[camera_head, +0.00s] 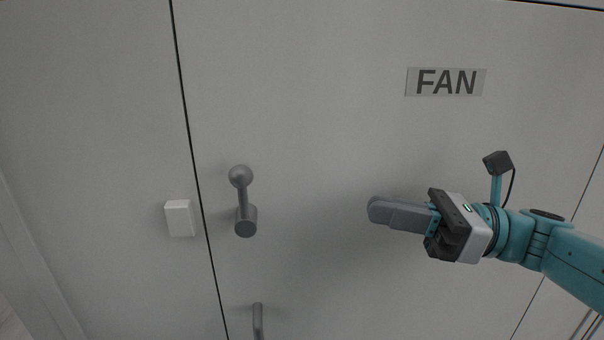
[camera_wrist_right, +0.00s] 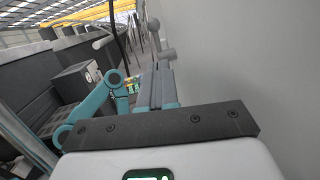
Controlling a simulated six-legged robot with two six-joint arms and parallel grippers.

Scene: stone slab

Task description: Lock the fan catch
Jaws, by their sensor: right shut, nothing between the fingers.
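The fan catch is a grey lever with a ball knob (camera_head: 240,177) at its upper end and a round pivot (camera_head: 245,226) below. It stands nearly upright on the panel, beneath and left of the FAN label (camera_head: 446,82). A white keeper block (camera_head: 180,218) sits left of it across the seam, apart from the lever. My right gripper (camera_head: 372,210) is shut and empty, to the right of the catch and not touching it. In the right wrist view the knob (camera_wrist_right: 153,25) shows beyond the shut fingertips (camera_wrist_right: 165,66). My left gripper is not in view.
A grey handle (camera_head: 258,321) sticks out below the catch at the bottom edge. The panel between the catch and my right gripper is bare. In the right wrist view, a grey box-shaped unit (camera_wrist_right: 76,82) and railings stand in the background.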

